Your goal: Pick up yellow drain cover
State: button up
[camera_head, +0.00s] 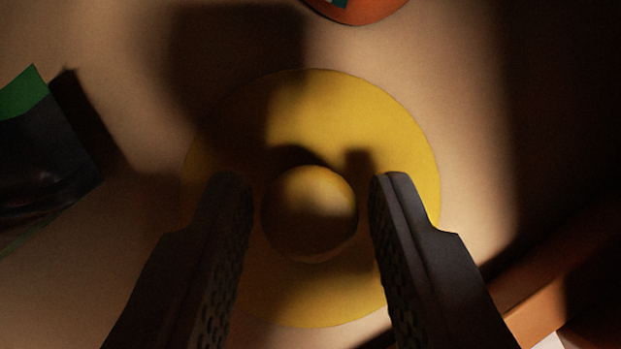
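The yellow drain cover (355,107) is a round disc with a ball-shaped knob (309,212) at its middle. It lies flat on a beige surface in the centre of the view. My gripper (310,190) is open, with one dark finger on each side of the knob. A gap shows between each finger and the knob. The fingers hide parts of the disc's lower left and lower right. Shadow falls across much of the disc.
A black and green object (40,150) lies at the left edge. An orange-red round object (358,10) is cut off at the top. A brown bar-like edge (555,275) runs across the lower right.

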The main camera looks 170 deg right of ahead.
jog(key=c, duration=0.6)
